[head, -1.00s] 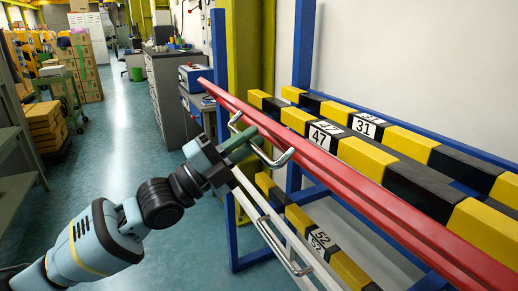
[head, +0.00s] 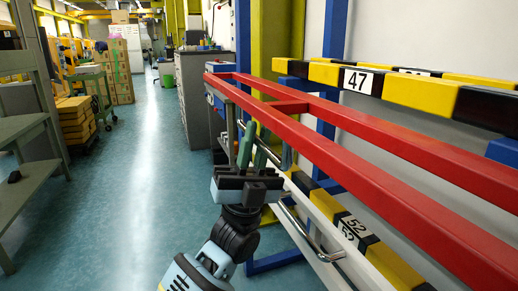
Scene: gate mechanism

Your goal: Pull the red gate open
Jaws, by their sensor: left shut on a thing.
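The red gate (head: 385,146) shows as two long red rails joined by a short crosspiece, running from the far left to the lower right. Its silver bar handle (head: 274,154) is on the near side, below the front rail. My left gripper (head: 253,147) points upward with its green fingers shut on the handle, close under the front rail. Part of the handle is hidden behind the fingers and rail. My right gripper is not in view.
Behind the gate are yellow-black beams (head: 420,93) on blue posts. Below is a white bar (head: 352,262) with its own silver handle (head: 311,236). A grey cabinet (head: 195,105) stands beyond. Shelving (head: 25,130) is at left, with clear floor (head: 150,190) between.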

